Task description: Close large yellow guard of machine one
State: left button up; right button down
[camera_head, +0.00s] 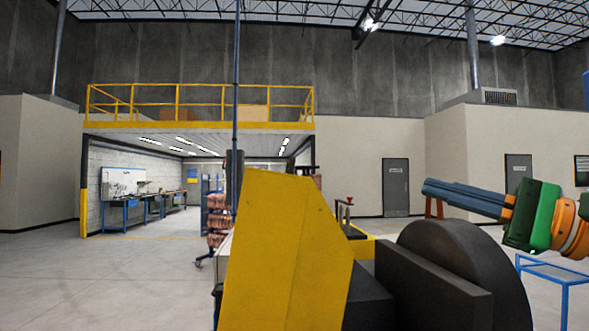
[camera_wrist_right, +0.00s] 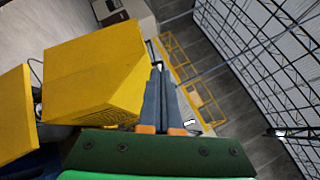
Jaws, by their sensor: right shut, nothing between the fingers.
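A large yellow guard (camera_head: 285,255) stands upright in the lower middle of the head view, beside dark machine parts. In the right wrist view, a box-like yellow guard part (camera_wrist_right: 95,72) lies left of the fingers, and a flat yellow panel (camera_wrist_right: 14,115) is at the left edge. I cannot tell which of these is the one in the head view. My right gripper (camera_head: 428,189) points left, shut and empty, above and right of the guard in the head picture. Its fingers (camera_wrist_right: 158,72) appear close beside the box-like part; contact cannot be told. My left gripper is not in view.
A dark round machine part (camera_head: 470,260) and a dark block (camera_head: 430,290) sit below my right gripper. A blue table frame (camera_head: 555,272) stands at the right. Bare floor (camera_head: 110,280) is open at the left. A yellow-railed mezzanine (camera_head: 200,123) is behind.

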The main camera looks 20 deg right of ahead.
aim_at(290, 264)
jog(key=i, duration=1.05)
